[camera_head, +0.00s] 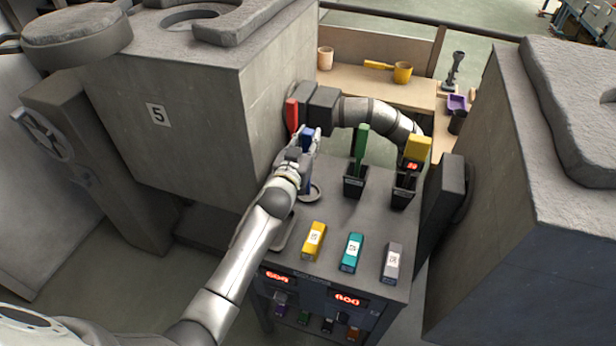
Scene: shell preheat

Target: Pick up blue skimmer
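The blue skimmer's handle (308,133) shows upright at the far left of the grey tool stand (335,215), next to a red handle (291,114). My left gripper (306,148) is at the blue handle, overlapping it in the picture and partly covering it. The fingers are too small and too much overlapped to tell whether they are closed on it. The lower part of the skimmer is largely hidden by the gripper and wrist. My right gripper is not in view.
Green (362,145) and yellow (418,149) handled tools stand in black holders on the right of the stand. Yellow (314,241), teal (351,252) and grey (392,263) blocks lie in front. A furnace block marked 5 (158,115) rises close on the left.

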